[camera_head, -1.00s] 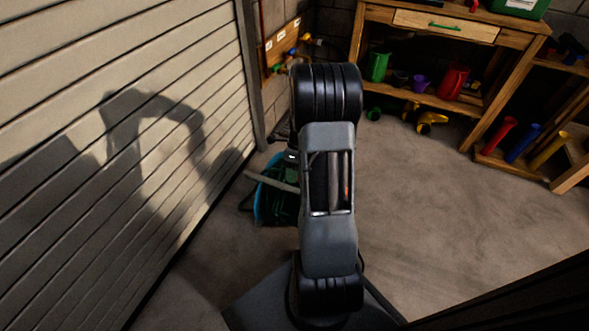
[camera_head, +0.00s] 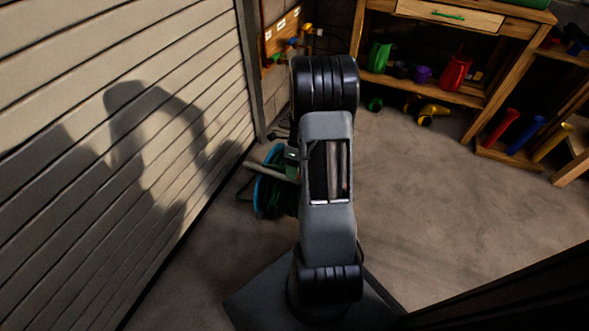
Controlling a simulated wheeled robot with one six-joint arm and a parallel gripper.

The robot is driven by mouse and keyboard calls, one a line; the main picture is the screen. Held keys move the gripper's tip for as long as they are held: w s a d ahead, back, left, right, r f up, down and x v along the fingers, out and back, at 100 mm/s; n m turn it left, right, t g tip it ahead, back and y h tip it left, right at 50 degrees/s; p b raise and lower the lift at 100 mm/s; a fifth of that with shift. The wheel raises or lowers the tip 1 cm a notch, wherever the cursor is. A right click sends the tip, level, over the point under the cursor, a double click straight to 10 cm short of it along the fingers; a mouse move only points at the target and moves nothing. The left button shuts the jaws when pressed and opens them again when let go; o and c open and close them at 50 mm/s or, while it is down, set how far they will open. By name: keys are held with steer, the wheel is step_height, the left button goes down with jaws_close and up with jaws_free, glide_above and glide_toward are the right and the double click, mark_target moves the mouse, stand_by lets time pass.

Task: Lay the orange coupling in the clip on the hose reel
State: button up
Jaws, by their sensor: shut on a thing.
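The hose reel (camera_head: 268,190) stands on the floor by the foot of the shutter door, left of my arm. It has a blue rim and a dark green middle, and a pale bar crosses its upper part. My arm covers the reel's right side. I cannot make out the clip or the orange coupling. My gripper is hidden behind my own arm, so I cannot see its fingers or what is between them.
A slatted shutter door (camera_head: 110,130) fills the left. A wooden workbench (camera_head: 440,95) at the back holds a green cup (camera_head: 379,56) and a red jug (camera_head: 455,72). Coloured tubes (camera_head: 524,139) stand in a rack at the right. The floor (camera_head: 430,210) right of my arm is clear.

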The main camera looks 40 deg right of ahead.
steer(key=o, duration=1)
steer(key=shift+o, duration=0.2)
steer(key=p+v, duration=0.5)
steer(key=v, duration=0.9)
steer(key=shift+a, duration=0.15)
steer(key=shift+f, duration=0.1)
